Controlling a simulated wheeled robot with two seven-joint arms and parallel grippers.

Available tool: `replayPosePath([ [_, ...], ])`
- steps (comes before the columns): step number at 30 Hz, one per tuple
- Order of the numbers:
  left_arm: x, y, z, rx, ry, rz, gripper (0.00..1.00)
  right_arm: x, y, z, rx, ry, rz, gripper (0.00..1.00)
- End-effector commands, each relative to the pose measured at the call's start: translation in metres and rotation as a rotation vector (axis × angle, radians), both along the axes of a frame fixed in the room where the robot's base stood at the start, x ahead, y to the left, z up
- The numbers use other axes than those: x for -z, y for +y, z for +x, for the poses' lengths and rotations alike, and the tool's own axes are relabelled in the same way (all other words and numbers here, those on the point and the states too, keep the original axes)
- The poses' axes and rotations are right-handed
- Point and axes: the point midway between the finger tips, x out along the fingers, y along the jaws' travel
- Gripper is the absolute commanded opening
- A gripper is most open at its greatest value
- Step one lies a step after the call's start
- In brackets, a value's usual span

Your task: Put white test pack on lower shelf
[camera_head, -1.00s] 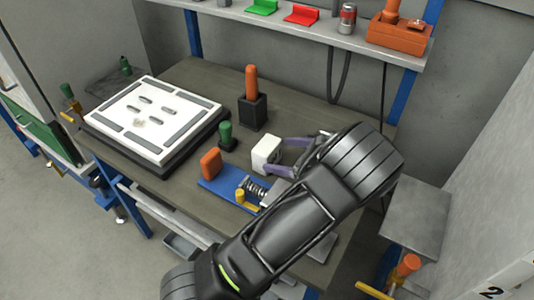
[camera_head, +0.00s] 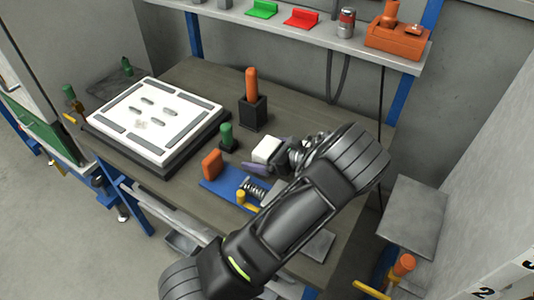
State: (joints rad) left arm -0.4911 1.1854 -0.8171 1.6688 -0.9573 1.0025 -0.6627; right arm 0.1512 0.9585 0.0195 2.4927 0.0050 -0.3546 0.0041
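The white test pack (camera_head: 266,149) is a small white block standing on the brown workbench (camera_head: 330,115). It is just beyond a blue fixture (camera_head: 220,187). I cannot tell whether the fingers press on the pack. The pack appears to be still on the bench. My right gripper is not in view.
A white slotted panel (camera_head: 155,118) covers the bench's left side. A black holder with an orange handle (camera_head: 252,85) and a green knob (camera_head: 227,135) stand near the pack. The upper shelf (camera_head: 330,38) holds a can (camera_head: 346,22) and an orange box (camera_head: 398,36).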

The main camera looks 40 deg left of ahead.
Motion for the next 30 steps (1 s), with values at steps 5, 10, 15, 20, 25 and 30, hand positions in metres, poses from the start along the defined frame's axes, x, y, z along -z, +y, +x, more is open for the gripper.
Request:
replayPosePath([
  [5, 0.0023, 0.0046, -0.0003, 0.001, 0.0, 0.001, 1.0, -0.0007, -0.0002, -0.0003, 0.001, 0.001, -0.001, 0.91],
  [10, 0.0022, 0.0044, -0.0003, 0.001, 0.0, 0.001, 1.0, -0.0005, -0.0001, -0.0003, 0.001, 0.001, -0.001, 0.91],
  [15, 0.0021, 0.0043, -0.0003, 0.001, 0.0, 0.001, 1.0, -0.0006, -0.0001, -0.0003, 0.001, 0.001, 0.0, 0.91],
  [20, 0.0021, 0.0043, -0.0003, 0.001, 0.0, 0.001, 0.99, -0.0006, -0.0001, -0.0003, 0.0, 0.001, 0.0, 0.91],
  [25, 0.002, 0.0043, -0.0003, 0.001, 0.0, 0.001, 0.85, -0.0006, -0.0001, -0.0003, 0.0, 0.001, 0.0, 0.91],
  [30, 0.0021, 0.0042, -0.0003, 0.001, 0.0, 0.001, 0.71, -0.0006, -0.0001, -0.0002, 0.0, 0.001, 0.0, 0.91],
])
